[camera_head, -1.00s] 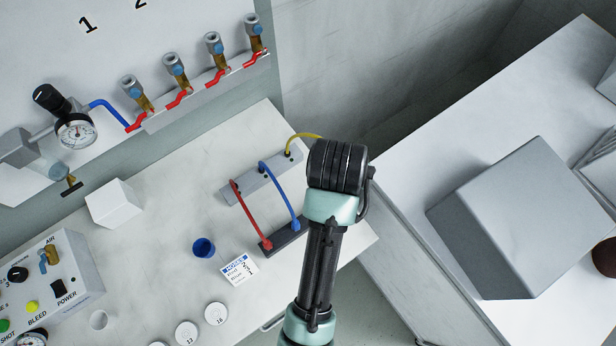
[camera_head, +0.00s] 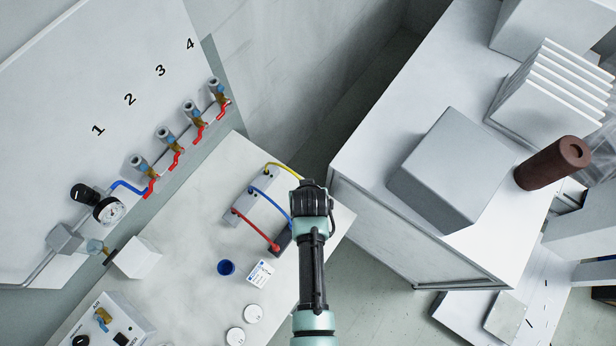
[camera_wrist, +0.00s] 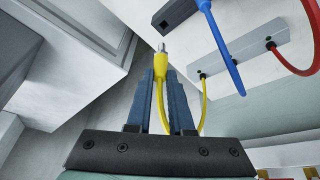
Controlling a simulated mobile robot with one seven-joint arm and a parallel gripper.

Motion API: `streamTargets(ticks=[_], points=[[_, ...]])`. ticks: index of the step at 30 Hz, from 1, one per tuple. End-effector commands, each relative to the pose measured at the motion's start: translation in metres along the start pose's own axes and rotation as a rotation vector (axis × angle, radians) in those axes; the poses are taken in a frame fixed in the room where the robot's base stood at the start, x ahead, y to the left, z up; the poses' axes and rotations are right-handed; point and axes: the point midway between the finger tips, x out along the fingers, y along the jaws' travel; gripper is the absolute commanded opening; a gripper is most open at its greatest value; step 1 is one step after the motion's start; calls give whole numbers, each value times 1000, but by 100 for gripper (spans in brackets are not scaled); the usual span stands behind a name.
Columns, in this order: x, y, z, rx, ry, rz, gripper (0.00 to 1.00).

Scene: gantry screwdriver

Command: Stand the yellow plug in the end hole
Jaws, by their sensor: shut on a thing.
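In the wrist view, my gripper (camera_wrist: 160,82) is shut on the yellow plug (camera_wrist: 160,90), whose metal tip points away from the fingers. The dark block (camera_wrist: 178,12) is ahead of the tip and apart from it, with an open hole showing near its end. A blue plug (camera_wrist: 204,4) stands in that block beside the hole. The yellow lead (camera_wrist: 204,106) curves from the plug to the grey block (camera_wrist: 254,46). In the head view, my wrist hides the fingers, the plug and part of the dark block (camera_head: 281,242).
Red (camera_head: 258,231) and blue (camera_head: 272,199) leads join the grey block (camera_head: 257,196) to the dark one. A blue cup (camera_head: 227,268) and a printed card (camera_head: 260,273) lie nearby on the bench. A cabinet with a large grey box (camera_head: 450,165) stands to the right.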

Motion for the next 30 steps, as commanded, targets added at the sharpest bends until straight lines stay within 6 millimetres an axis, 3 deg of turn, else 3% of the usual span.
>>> streamTargets(ticks=[18, 30], points=[[45, -1, 18, 0, 1, 1, 0], [46, -1, 18, 0, 1, 1, 0]])
